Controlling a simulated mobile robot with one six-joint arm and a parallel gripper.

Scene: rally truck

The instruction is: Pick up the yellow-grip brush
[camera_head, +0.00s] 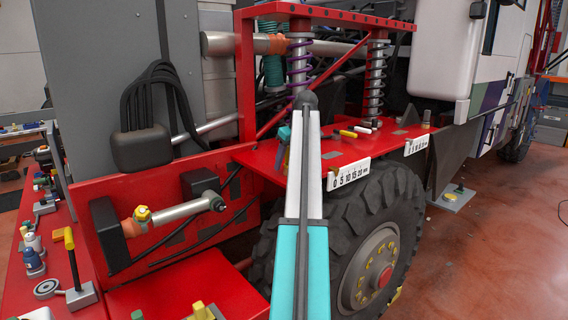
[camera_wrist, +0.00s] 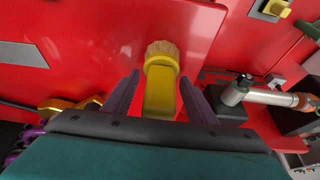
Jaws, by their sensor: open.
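The yellow-grip brush (camera_wrist: 160,88) shows in the wrist view, with its yellow grip toward me and its round tan head farther up, over a red surface (camera_wrist: 100,22). My gripper (camera_wrist: 160,77) is open, with one purple finger on each side of the brush and a gap on both sides. The near end of the grip is hidden by my gripper's body. In the head view my arm covers part of the red deck (camera_head: 322,150), and I cannot make out the brush there. A teal part of my gripper shows just left of the arm.
A grey cylinder with an orange end (camera_wrist: 268,97) lies right of my gripper in the wrist view. In the head view, a yellow-handled item (camera_head: 348,133) and small parts lie on the deck near the springs. A large tire (camera_head: 385,205) stands below.

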